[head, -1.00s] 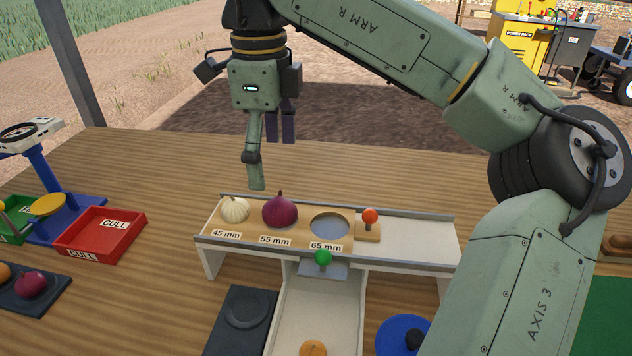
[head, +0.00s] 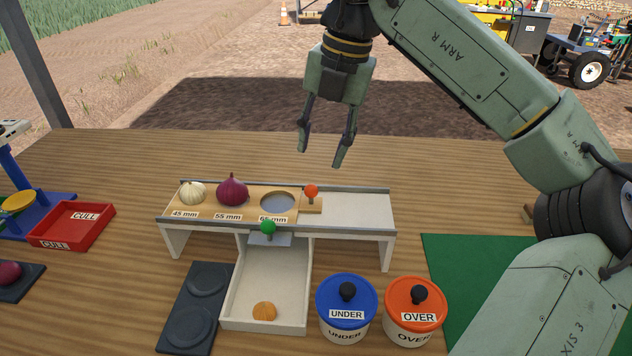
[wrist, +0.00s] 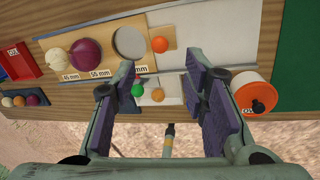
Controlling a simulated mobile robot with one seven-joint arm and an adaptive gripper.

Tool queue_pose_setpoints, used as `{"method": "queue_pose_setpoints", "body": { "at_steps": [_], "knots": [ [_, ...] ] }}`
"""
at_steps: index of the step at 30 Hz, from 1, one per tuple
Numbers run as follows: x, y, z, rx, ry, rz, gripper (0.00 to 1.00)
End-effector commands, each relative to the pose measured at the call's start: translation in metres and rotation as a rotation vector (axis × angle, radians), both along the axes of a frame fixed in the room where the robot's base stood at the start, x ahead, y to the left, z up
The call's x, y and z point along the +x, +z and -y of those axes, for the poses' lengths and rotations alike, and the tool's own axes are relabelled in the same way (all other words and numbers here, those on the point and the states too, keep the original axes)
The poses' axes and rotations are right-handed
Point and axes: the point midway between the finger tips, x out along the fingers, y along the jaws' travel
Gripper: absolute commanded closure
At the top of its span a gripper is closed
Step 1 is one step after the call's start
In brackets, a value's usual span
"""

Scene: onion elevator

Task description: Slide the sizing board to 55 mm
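The wooden sizing board (head: 250,211) lies in a raised white track (head: 350,212). It has holes labelled 45 mm, 55 mm and 65 mm. A white onion (head: 193,193) sits at 45 mm and a red onion (head: 232,190) at 55 mm. The 65 mm hole (head: 277,203) is empty and lies above the chute. An orange-red knob (head: 311,191) stands at the board's right end; it also shows in the wrist view (wrist: 159,45). A green knob (head: 267,228) is on the track's front. My gripper (head: 320,158) is open and empty, above and behind the knob.
A white chute tray (head: 243,296) with a small orange onion (head: 264,311) runs forward from the track. The blue UNDER pot (head: 347,293) and orange OVER pot (head: 415,293) stand at front right. A red CULL tray (head: 72,226) is at left. The track right of the board is clear.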

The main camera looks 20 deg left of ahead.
Motion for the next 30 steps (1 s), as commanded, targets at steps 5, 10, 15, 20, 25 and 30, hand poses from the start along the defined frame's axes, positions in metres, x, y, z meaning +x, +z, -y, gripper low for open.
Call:
{"method": "queue_pose_setpoints", "body": {
  "at_steps": [5,10,15,20,25,30],
  "knots": [
    [-0.001,-0.034,-0.007,0.001,0.005,-0.003,0.6],
    [-0.002,-0.063,-0.012,0.001,0.005,-0.003,0.6],
    [-0.002,-0.08,-0.016,0.001,0.003,0.0,0.6],
    [-0.002,-0.086,-0.017,0.0,0.003,0.0,0.6],
    [-0.002,-0.086,-0.017,0.0,0.003,0.0,0.6],
    [-0.002,-0.086,-0.017,0.0,0.003,0.0,0.69]
  ]
}}
